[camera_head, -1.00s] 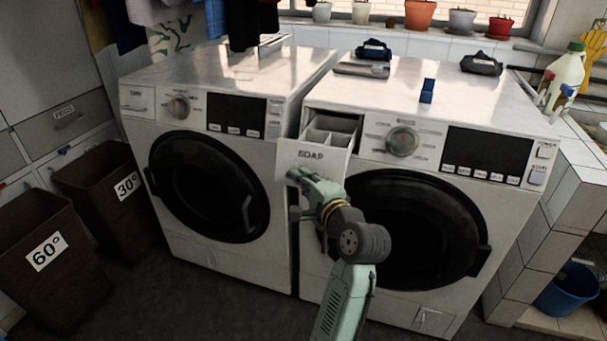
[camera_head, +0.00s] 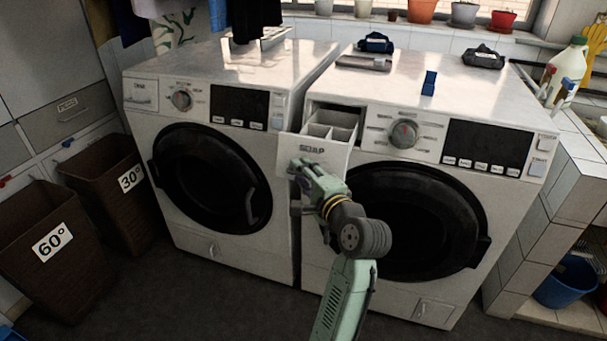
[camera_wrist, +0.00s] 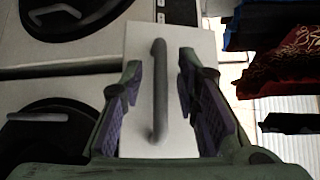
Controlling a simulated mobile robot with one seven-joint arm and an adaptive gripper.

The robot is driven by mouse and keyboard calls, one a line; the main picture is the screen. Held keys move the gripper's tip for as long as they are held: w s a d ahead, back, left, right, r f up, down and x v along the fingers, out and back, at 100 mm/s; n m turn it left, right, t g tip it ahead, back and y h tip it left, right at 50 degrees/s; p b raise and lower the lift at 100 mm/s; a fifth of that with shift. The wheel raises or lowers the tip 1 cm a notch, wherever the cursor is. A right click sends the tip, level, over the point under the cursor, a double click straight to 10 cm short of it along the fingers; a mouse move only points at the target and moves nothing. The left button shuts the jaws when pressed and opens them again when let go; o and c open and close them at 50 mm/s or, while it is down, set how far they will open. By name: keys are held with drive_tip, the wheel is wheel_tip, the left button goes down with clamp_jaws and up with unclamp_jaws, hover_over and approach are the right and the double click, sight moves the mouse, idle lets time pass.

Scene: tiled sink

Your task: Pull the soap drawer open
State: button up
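The soap drawer (camera_head: 312,152) sticks out of the upper left of the right-hand washing machine, with its divided compartments visible from above. Its white front carries a dark, blurred label. My gripper (camera_head: 300,170) is at the drawer front, just below the label. In the wrist view, the grey bar handle (camera_wrist: 158,90) runs upright on the white drawer front. My gripper (camera_wrist: 160,68) is open, with one finger on each side of the handle. Gaps show between the handle and both fingers. In the head view, my gripper hides the handle.
The right-hand washing machine (camera_head: 490,205) has a round dark door below the drawer. A second washing machine (camera_head: 185,225) stands close on the left. A small blue object (camera_head: 429,83) lies on top of the right machine. Brown baskets (camera_head: 45,245) stand on the left floor.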

drive_tip(key=v, duration=1.2)
drive_tip(key=shift+r, duration=0.1)
